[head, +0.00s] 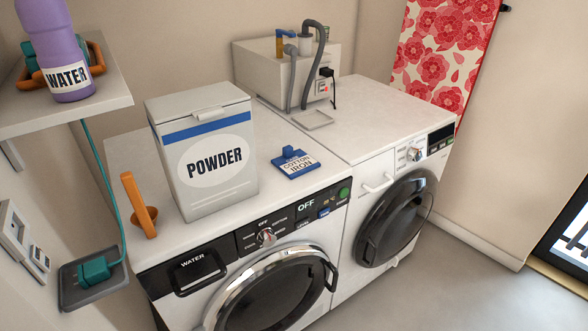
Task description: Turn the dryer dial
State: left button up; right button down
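Two white front-loading machines stand side by side, with no readable washer or dryer label. The right machine (383,176), which looks like the dryer, has a small silver dial (414,154) on a white panel beside a dark display (440,138). Its markings are too small to read. The left machine (168,257) has a silver dial with a red mark (267,237), a display reading OFF (307,204) and a drawer marked WATER (194,270). Both round doors look shut. Neither gripper is in view.
A POWDER box (203,152), an orange scoop (139,206) and a blue tagged item (293,163) sit on the left machine. A grey box with hoses (272,75) stands at the back. A shelf (60,112) with a purple WATER bottle (60,50) juts in left. The right-hand floor (440,285) is clear.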

aim_at(266, 236)
jog(key=i+l+u, duration=0.2)
jog(key=l+u, duration=0.15)
jog(key=l, duration=0.9)
jog(key=l+u, duration=0.35)
jog(key=l, duration=0.85)
